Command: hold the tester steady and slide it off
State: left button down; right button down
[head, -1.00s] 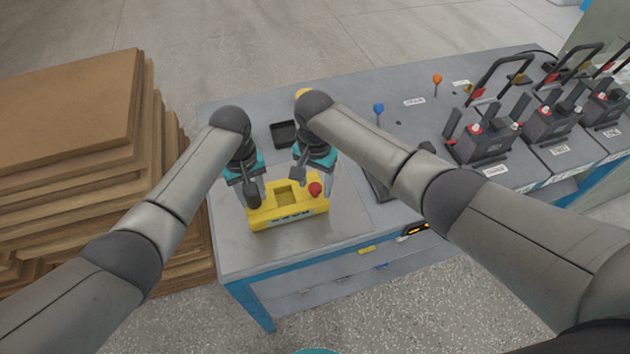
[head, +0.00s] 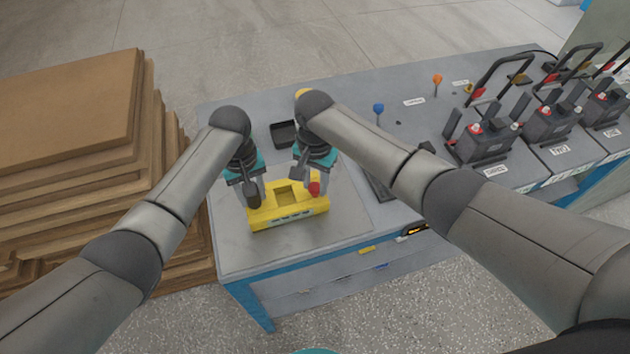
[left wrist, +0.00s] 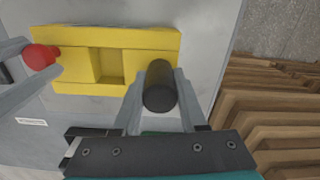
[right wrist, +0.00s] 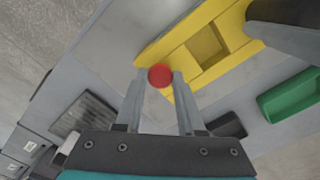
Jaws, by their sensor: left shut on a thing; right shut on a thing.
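The tester is a yellow block (head: 290,211) with a square recess in its top, lying on the grey bench. It also shows in the left wrist view (left wrist: 85,40) and the right wrist view (right wrist: 225,25). A black knob (left wrist: 160,88) stands at its left end and a red knob (head: 314,188) at its right end. My left gripper (head: 253,198) is shut on the black knob. My right gripper (right wrist: 160,78) is shut on the red knob. The lower parts of the knobs are partly hidden by the fingers.
A small black tray (head: 283,134) lies behind the tester. Battery units (head: 484,140) with lever handles stand in a row at the right. A blue-topped peg (head: 378,108) stands mid-bench. Stacked brown boards (head: 70,100) rise beside the bench's left edge.

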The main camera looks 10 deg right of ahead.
jog(key=shift+w, duration=0.15)
dwell(0.5)
jog(key=shift+w+a, duration=0.15)
jog(key=shift+w, duration=0.9)
jog(key=shift+w+a, duration=0.1)
jog(key=shift+w, duration=0.9)
jog(key=c, duration=0.5)
grip_release()
jog(key=shift+r, duration=0.1)
notch_tip(320, 180, up, 12)
pick_arm(q)
jog(key=shift+c, duration=1.9)
grip_release()
